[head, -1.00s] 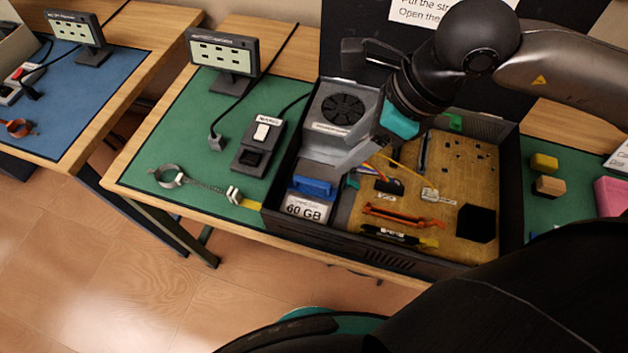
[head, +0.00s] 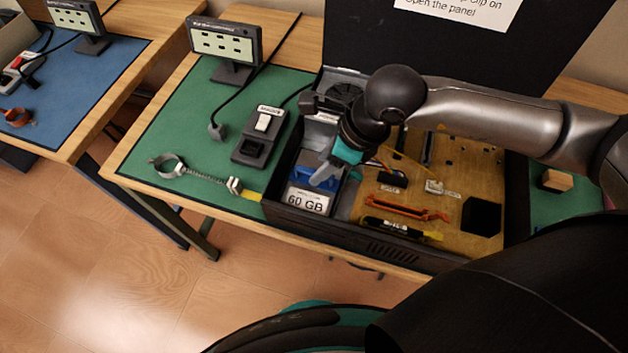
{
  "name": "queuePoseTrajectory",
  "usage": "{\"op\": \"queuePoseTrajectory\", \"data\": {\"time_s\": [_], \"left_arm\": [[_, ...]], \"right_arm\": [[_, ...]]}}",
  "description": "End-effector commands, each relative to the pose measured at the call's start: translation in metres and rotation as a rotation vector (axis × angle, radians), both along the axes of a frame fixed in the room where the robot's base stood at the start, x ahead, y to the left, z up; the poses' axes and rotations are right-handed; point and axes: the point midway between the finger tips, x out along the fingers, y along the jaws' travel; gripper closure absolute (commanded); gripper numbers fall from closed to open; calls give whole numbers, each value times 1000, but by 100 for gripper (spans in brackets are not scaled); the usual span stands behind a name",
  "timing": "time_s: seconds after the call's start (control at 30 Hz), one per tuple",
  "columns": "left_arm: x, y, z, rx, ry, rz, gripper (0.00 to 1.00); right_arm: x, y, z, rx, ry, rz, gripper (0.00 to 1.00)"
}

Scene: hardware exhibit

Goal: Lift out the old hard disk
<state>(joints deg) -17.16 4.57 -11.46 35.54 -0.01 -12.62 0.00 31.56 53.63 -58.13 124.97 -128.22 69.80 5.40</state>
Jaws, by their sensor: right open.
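The old hard disk (head: 308,201) is a dark unit with a white "60 GB" label and a blue handle (head: 302,180). It sits in the front left corner of the open computer case (head: 340,227). My right gripper (head: 322,179) is open, pointing down at the blue handle from above. Its fingers cover part of the handle, and I cannot tell whether they touch it. My left gripper is not in view.
The case also holds a fan unit (head: 343,91) at the back left and a tan board (head: 455,180) with an orange clip (head: 406,208). A wrist strap (head: 197,175), a switch box (head: 260,137) and a small monitor (head: 225,50) are on the green mat left of the case.

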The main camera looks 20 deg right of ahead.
Motion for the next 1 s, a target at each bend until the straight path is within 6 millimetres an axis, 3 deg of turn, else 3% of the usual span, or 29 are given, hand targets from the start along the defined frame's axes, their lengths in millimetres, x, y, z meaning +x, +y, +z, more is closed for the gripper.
{"op": "queuePoseTrajectory", "data": {"time_s": [0.2, 0.43, 0.9, 1.0], "left_arm": [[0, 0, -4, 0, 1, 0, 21], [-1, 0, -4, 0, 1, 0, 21], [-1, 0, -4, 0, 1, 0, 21], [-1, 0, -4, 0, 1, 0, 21]], "right_arm": [[6, 8, -22, 1, 1, 0, 48], [6, 8, -23, 0, 0, 0, 48], [6, 8, -23, 0, 0, 0, 99], [6, 8, -23, 0, 0, 0, 100]]}}
